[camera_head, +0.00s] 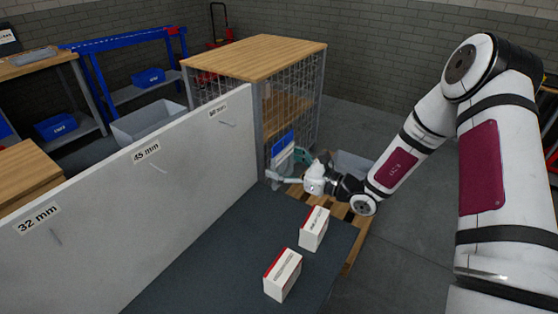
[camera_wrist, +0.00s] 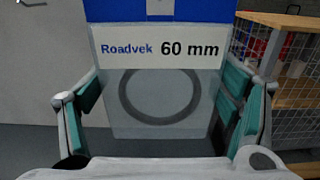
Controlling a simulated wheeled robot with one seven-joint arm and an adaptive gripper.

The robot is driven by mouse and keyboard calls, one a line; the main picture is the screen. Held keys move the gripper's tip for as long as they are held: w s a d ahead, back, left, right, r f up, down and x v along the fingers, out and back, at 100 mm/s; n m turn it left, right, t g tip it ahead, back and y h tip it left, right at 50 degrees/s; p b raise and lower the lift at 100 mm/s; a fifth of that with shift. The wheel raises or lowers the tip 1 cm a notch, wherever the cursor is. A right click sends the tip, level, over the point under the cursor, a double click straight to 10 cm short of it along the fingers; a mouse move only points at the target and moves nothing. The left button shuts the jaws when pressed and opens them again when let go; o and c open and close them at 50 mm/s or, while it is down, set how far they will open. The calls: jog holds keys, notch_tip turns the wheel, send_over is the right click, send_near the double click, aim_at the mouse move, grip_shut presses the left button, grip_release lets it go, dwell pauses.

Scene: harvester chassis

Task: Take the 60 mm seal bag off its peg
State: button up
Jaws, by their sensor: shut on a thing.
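The seal bag (camera_wrist: 160,100) fills the middle of the wrist view. It has a blue header, a label reading "Roadvek 60 mm" and a dark ring inside clear film. My gripper (camera_wrist: 158,118) has its teal-padded fingers at both sides of the bag and is shut on it. In the head view the bag (camera_head: 283,143) hangs upright at my gripper (camera_head: 288,166), to the right of the grey board (camera_head: 150,200) and in front of the mesh cage. The far peg (camera_head: 227,124) on the board, under a label too small to read surely, looks bare.
Pegs under the 45 mm label (camera_head: 146,152) and 32 mm label (camera_head: 37,218) also show no bags. Two white-and-red boxes (camera_head: 314,229) (camera_head: 283,275) stand on the dark table (camera_head: 205,285). The mesh cage (camera_head: 298,100) with a wooden top stands close behind my gripper.

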jog(key=p+v, duration=0.2)
jog(key=v, duration=0.4)
jog(key=shift+s+d, duration=0.25)
jog(key=shift+d, duration=0.1)
dwell(0.7)
